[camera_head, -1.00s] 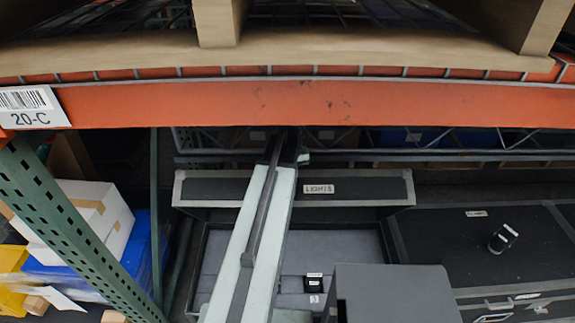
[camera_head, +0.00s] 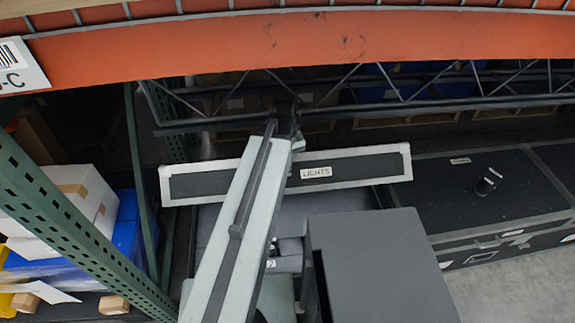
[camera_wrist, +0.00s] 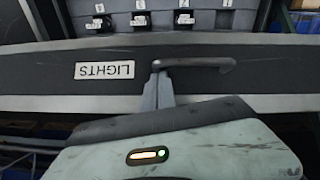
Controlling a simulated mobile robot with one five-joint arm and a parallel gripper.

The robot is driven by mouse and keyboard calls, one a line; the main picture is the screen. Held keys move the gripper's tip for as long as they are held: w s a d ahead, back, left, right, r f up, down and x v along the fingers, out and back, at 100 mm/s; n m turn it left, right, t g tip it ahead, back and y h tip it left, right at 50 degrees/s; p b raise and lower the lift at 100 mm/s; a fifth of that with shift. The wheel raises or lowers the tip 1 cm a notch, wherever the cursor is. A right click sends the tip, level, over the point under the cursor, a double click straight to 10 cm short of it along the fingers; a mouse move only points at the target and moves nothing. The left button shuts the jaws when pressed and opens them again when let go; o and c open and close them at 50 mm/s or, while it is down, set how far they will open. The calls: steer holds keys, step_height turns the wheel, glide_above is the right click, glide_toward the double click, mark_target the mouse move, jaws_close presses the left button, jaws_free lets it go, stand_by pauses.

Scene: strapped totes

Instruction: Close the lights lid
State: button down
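The lights lid (camera_head: 240,180) is a dark panel with a pale metal frame and a white LIGHTS label. It stands raised over the open grey case, tilted in the head view. In the wrist view the lid (camera_wrist: 50,75) crosses the picture, its label upside down, with a dark handle (camera_wrist: 205,63) beside the label. My gripper (camera_wrist: 158,72) has its fingers close together at the left end of this handle. I cannot tell whether part of the handle lies between them. In the head view my arm crosses in front of the lid and hides the fingertips.
Small black labelled items (camera_wrist: 184,20) sit in the case's grey insert. A closed black case (camera_head: 480,200) is on the right. A dark grey box shape (camera_head: 370,260) blocks the lower middle. An orange rack beam (camera_head: 300,40) passes above; a green post (camera_head: 70,220) stands left.

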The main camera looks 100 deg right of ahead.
steer(key=shift+r, duration=0.1)
steer(key=d+r+p, duration=0.1)
steer(key=r+p, duration=0.1)
steer(key=w+d+r+p, duration=0.1)
steer(key=r+p, duration=0.1)
steer(key=shift+d, duration=0.4)
steer(key=a+r+p, duration=0.4)
steer(key=r+p, duration=0.3)
steer(key=shift+a, duration=0.15)
steer(key=shift+w+r, duration=0.1)
